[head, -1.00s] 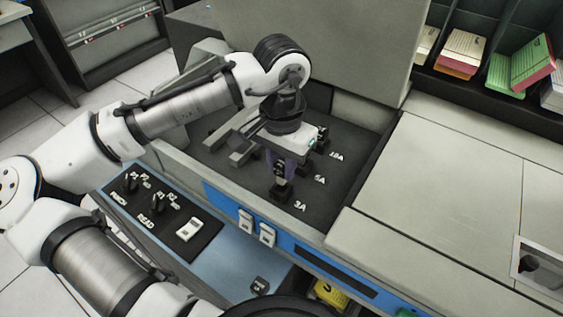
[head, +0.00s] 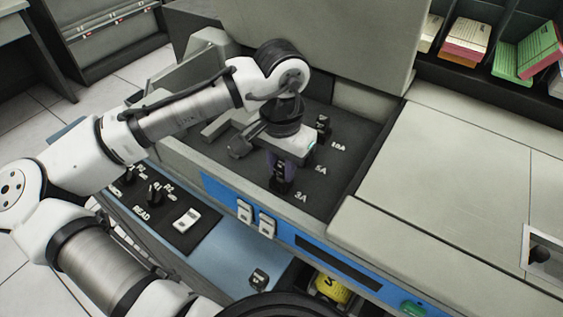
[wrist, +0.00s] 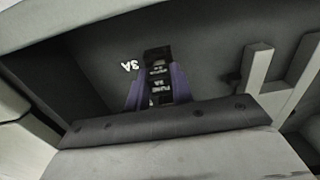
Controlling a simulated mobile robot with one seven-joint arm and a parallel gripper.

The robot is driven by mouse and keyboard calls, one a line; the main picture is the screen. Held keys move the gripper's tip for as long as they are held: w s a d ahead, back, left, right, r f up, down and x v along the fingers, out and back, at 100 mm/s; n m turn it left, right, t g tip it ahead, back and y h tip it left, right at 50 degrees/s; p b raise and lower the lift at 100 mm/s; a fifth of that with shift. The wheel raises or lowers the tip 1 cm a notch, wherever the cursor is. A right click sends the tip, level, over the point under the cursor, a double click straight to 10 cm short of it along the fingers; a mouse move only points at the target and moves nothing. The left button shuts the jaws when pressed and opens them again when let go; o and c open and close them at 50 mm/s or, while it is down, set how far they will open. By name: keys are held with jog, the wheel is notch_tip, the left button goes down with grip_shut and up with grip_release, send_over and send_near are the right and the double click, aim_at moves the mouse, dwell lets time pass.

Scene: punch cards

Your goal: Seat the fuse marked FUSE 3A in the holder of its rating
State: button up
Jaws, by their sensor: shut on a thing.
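My gripper (head: 279,176) is shut on a dark fuse (wrist: 157,92), held between its purple fingers. The fuse's printing, partly covered, reads FUSE 3A in the wrist view. The gripper points down into the recessed dark panel (head: 230,170), right by the white 3A label (head: 300,196). A black block just below the fingertips (head: 279,187) is at the 3A holder's place. Fuse and holder run together there, and I cannot tell how deep the fuse sits. The 10A holder (head: 322,123) stands farther back. The 5A label (head: 320,169) shows, but my gripper hides its holder.
Grey walls surround the recess, with a raised lid (head: 310,45) behind. Pale bars (wrist: 262,78) stand beside the gripper in the wrist view. White switches (head: 256,217) line the blue front. A flat grey top (head: 440,210) lies at the right, with card trays (head: 490,75) behind.

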aim_at(282, 164)
jog(key=o, duration=1)
jog(key=shift+o, duration=0.2)
notch_tip(282, 164, up, 14)
jog(key=shift+p, duration=0.45)
jog(key=shift+f, duration=0.15)
